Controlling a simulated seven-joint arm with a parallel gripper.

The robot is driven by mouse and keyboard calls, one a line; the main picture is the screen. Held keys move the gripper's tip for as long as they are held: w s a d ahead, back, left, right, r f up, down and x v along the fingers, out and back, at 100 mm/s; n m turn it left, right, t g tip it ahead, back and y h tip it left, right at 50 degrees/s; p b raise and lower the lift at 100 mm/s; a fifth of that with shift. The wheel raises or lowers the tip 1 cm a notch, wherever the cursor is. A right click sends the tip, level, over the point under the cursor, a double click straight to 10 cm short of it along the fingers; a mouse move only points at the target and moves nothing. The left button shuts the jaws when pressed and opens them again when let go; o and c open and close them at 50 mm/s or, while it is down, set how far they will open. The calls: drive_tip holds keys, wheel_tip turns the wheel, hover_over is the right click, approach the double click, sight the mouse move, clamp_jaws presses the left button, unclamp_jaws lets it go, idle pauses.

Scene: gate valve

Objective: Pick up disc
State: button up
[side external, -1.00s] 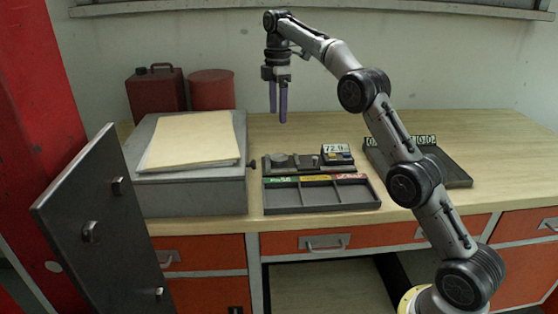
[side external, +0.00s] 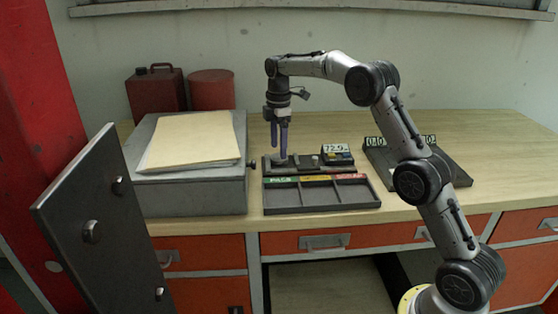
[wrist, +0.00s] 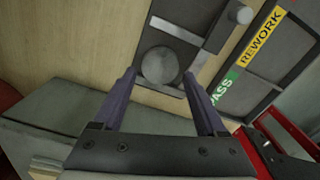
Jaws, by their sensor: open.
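The disc (wrist: 160,66) is a flat grey round piece lying on a dark fixture plate (wrist: 178,34). In the side view the disc (side external: 279,161) is at the left end of the fixture, partly hidden by the fingers. My gripper (side external: 280,154) points down over it with its two purple fingers apart. In the wrist view my gripper (wrist: 163,78) is open, with the disc showing between the fingertips. I cannot tell whether the fingers touch the disc or the plate.
A sorting tray (side external: 321,208) with green, yellow and red labels lies in front of the fixture. A small display (side external: 337,149) stands at its right end. A grey box with folders (side external: 190,195) is close on the left. A rack with number tags (side external: 446,174) lies right.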

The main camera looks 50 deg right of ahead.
sight(279, 160)
drive_tip(key=shift+f, duration=1.45)
drive_tip(key=shift+c, duration=0.3)
drive_tip(key=shift+r, duration=0.1)
clamp_jaws()
